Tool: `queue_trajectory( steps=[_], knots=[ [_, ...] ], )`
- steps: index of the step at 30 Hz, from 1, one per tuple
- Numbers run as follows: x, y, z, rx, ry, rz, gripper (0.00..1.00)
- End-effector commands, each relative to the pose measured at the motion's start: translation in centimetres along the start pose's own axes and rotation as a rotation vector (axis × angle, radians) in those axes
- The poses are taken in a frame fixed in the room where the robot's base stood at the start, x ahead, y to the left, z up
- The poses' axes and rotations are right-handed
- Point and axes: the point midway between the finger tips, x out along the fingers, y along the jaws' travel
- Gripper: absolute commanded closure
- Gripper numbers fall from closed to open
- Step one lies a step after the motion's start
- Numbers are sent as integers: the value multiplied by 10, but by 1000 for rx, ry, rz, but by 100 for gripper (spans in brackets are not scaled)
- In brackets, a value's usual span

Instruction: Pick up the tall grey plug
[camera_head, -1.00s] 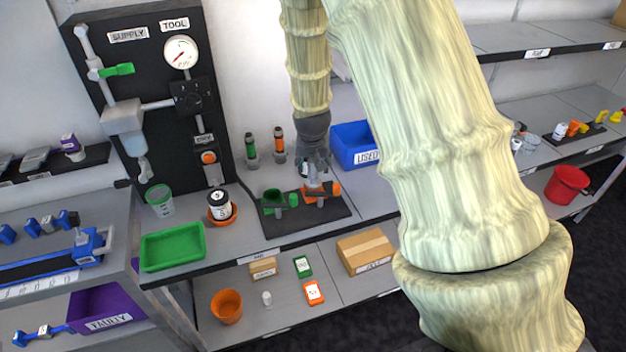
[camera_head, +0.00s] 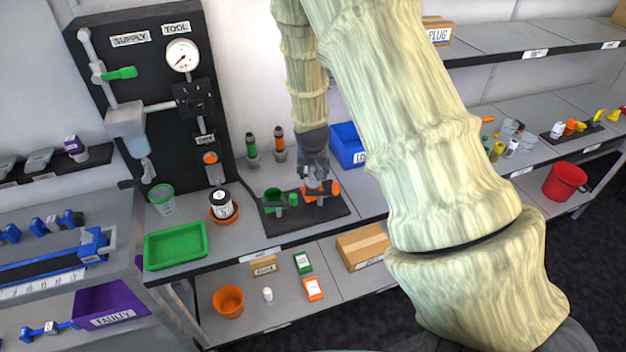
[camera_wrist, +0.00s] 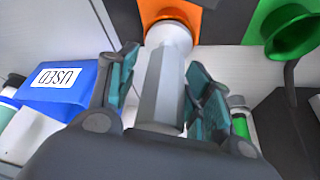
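The tall grey plug (camera_wrist: 163,92) stands between my gripper's two fingers in the wrist view, its paler round end at the orange holder (camera_wrist: 168,12). My gripper (camera_wrist: 162,85) has a teal-padded finger on each side of the plug; narrow gaps seem to show beside it, so the fingers look open around it. In the head view my gripper (camera_head: 315,178) points down over the orange holder (camera_head: 321,194) on a dark mat, and only a small pale part of the plug shows there. The plug's near end is partly hidden by my gripper's body.
A green holder (camera_head: 279,200) stands left of the orange one on the dark mat (camera_head: 305,222). A blue USED bin (camera_head: 346,143) is behind right. Two bottles, green (camera_head: 251,147) and orange-topped (camera_head: 279,143), stand behind left. A green tray (camera_head: 176,246) lies further left.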

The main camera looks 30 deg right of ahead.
Motion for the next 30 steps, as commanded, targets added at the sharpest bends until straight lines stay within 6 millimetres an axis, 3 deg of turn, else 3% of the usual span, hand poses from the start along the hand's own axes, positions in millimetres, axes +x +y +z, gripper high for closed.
queue_trajectory(
  steps=[1, 7, 20, 30],
  knots=[
    [0, 0, 0, 0, 0, 0, 64],
    [0, 0, 0, 0, 0, 0, 99],
    [-7, -1, -4, 0, 2, -1, 99],
    [-45, 0, -21, 1, 4, -2, 99]
  ],
)
